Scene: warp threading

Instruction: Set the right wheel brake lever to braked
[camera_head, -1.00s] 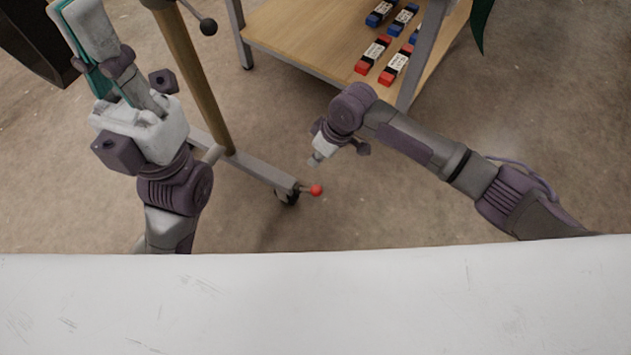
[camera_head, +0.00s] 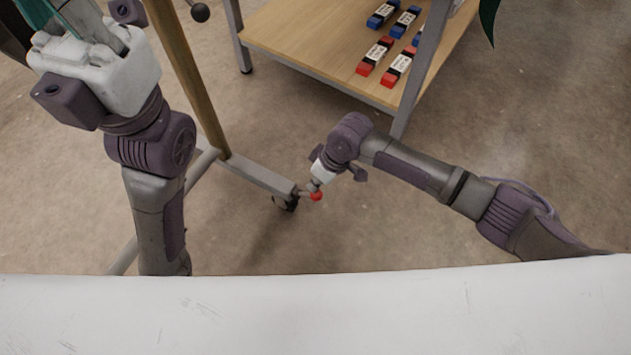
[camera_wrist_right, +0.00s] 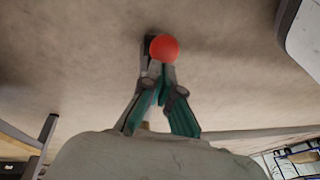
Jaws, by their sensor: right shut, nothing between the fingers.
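The right wheel brake lever ends in a red ball (camera_head: 317,196), beside the dark caster wheel (camera_head: 285,203) at the end of a grey metal foot (camera_head: 262,178). My right gripper (camera_head: 314,186) is shut and empty, its tips right at the red ball. In the right wrist view the red ball (camera_wrist_right: 164,48) shows just beyond the closed fingertips (camera_wrist_right: 161,72). Whether they touch it, I cannot tell. The lever's arm is mostly hidden by the gripper. My left gripper (camera_head: 62,16) is at the upper left, partly cut off, and its jaw opening is unclear.
A wooden post (camera_head: 186,75) rises from the foot, with a dark round knob (camera_head: 200,12) near the top edge. Behind stands a wooden shelf (camera_head: 300,45) on grey legs, holding several red and blue labelled blocks (camera_head: 397,70). The floor right of the wheel is clear.

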